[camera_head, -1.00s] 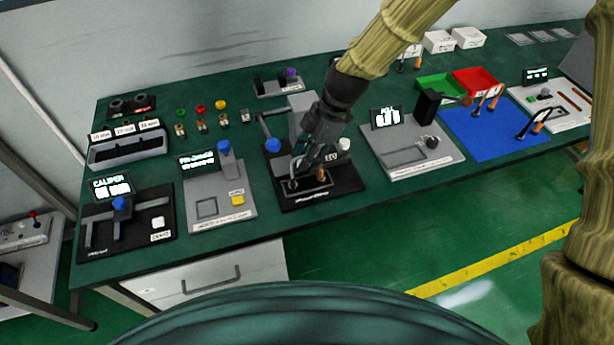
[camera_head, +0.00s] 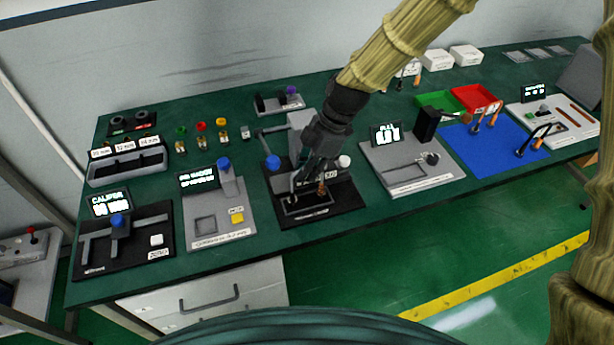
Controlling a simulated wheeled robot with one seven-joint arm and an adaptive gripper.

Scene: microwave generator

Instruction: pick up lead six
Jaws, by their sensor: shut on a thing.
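My gripper (camera_head: 308,178) points down over the black station (camera_head: 341,200) in the middle of the bench. It is shut on a small dark lead with an orange end (camera_head: 322,189), just above or at the station's tray frame; contact is unclear. The fingers hide most of the lead, and no number on it can be read. Similar black and orange leads (camera_head: 536,141) lie on the blue mat (camera_head: 470,150) to the right, also unreadable.
A blue knob (camera_head: 273,162) and a white button (camera_head: 344,161) flank my gripper. Grey stations with displays stand left (camera_head: 215,225) and right (camera_head: 435,178). Green (camera_head: 438,100) and red (camera_head: 476,97) trays sit behind the mat. The bench's front edge is clear.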

